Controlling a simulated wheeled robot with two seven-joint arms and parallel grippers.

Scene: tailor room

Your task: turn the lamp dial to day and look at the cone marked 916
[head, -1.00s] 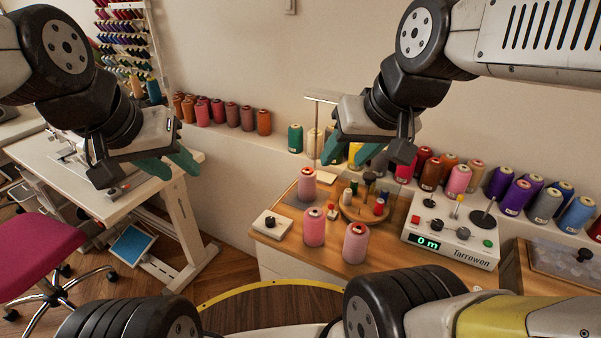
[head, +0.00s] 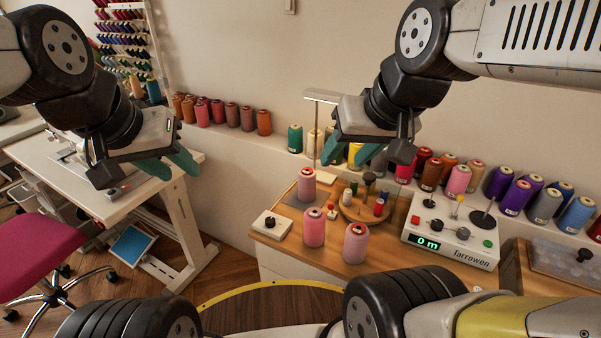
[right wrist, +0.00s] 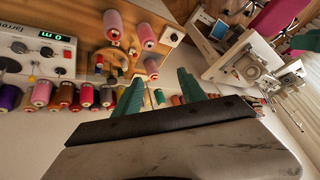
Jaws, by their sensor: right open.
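The lamp dial is a black knob (head: 270,223) on a small white box at the worktop's left edge; the box also shows in the right wrist view (right wrist: 172,34). The lamp (head: 322,97) is a thin post with a flat bar on top. Three pink cones stand near the dial: a back one (head: 306,186), a front left one (head: 314,228) and a front right one (head: 356,243). No cone number is readable. My right gripper (head: 350,152) is open and empty above the worktop's back. My left gripper (head: 170,163) is open and empty, left of the worktop.
A white Tarrowen device (head: 450,240) showing "0 m" is to the right. Several thread cones line the wall ledge (head: 225,137). A white sewing table (head: 110,205) and a magenta chair (head: 35,245) are left.

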